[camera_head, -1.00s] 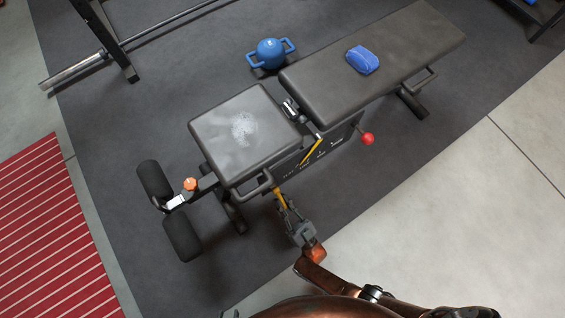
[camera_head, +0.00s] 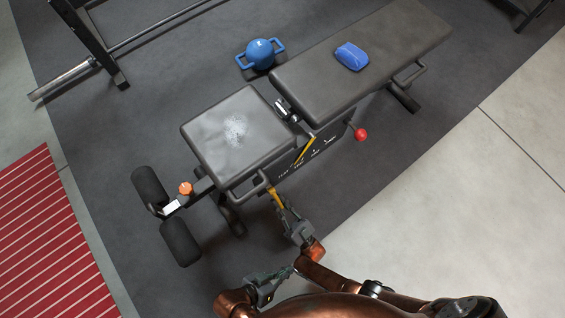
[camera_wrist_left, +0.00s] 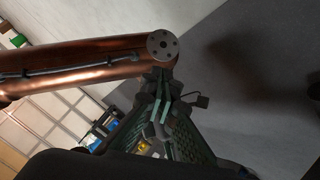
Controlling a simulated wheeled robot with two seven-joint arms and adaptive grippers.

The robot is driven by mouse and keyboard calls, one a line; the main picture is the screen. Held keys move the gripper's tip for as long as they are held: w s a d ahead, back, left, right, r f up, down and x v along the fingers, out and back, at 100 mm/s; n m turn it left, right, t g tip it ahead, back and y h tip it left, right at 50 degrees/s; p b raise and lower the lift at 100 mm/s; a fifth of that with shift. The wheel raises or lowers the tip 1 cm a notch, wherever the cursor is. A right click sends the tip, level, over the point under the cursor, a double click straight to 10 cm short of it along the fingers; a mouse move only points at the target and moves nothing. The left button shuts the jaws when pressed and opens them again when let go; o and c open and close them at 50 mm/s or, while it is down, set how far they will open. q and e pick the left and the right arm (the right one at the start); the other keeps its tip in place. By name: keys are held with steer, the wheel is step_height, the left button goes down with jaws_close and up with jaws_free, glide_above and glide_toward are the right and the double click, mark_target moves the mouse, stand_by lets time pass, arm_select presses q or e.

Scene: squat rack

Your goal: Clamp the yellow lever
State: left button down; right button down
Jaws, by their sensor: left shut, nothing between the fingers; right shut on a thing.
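The yellow lever (camera_head: 275,196) sticks out below the handle at the near side of the bench seat (camera_head: 236,131). My right gripper (camera_head: 284,208) is shut on the lever's lower end, which its fingers partly hide. My left gripper (camera_head: 290,271) is shut and empty, lower in the head view, below the right gripper and apart from the lever. In the left wrist view green-grey gripper parts (camera_wrist_left: 158,118) fill the middle; the lever cannot be made out clearly there.
A second yellow bar (camera_head: 304,151) lies along the bench's side panel, with a red knob (camera_head: 360,134) to its right. Floor at the lower right is clear.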

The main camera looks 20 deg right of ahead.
steer(key=shift+s, duration=0.1)
arm_select(q)
steer(key=w+d+r+m+g+y, duration=0.1)
steer(key=w+d+r+m+y, duration=0.35)
steer(key=w+r+m, duration=0.65)
steer(key=w+d+r+m+g+y, duration=0.1)
steer(key=w+d+r+m+y, duration=0.4)
steer(key=w+r+m, duration=0.55)
arm_select(e)
steer(key=shift+f, duration=0.1)
arm_select(q)
steer(key=y, duration=0.1)
glide_above(282, 205)
steer(key=d, duration=0.1)
step_height(282, 205, down, 9)
steer(key=shift+w+a+f+m, duration=0.1)
steer(key=shift+a+f+m, duration=0.2)
steer(key=shift+f, duration=0.3)
